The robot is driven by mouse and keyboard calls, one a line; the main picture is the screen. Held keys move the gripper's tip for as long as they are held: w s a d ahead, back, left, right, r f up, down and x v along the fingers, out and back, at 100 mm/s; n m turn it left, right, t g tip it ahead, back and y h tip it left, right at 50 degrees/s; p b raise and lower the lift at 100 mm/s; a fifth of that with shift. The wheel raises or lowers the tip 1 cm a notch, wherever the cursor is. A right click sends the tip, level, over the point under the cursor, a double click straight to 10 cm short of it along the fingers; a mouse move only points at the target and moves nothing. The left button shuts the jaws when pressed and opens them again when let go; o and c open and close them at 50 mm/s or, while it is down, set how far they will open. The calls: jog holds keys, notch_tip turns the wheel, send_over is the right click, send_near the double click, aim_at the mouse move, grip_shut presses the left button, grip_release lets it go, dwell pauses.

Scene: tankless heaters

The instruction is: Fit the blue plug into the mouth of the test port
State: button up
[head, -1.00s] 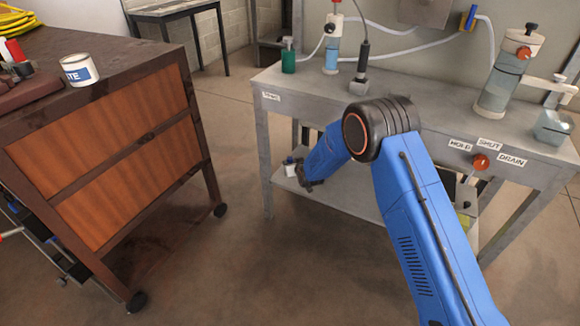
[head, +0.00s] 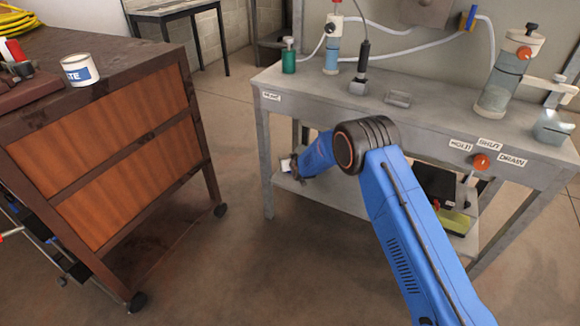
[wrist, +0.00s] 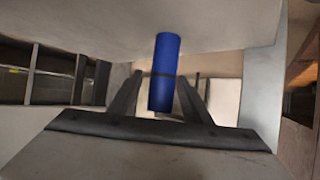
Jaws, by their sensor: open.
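The plug is not clear there. I cannot make out the mouth of the test port; a small, hard-to-read label (head: 271,96) sits on the bench's left front edge.
The grey bench (head: 400,120) carries a green bottle (head: 288,60), clear cylinders and hoses. Its lower shelf (head: 345,200) holds a dark box (head: 437,182). A brown wooden cabinet (head: 110,140) stands left, with open floor (head: 220,250) between. A pale surface overhangs the gripper in the wrist view.

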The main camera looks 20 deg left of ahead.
jog(key=shift+c, duration=0.6)
grip_shut()
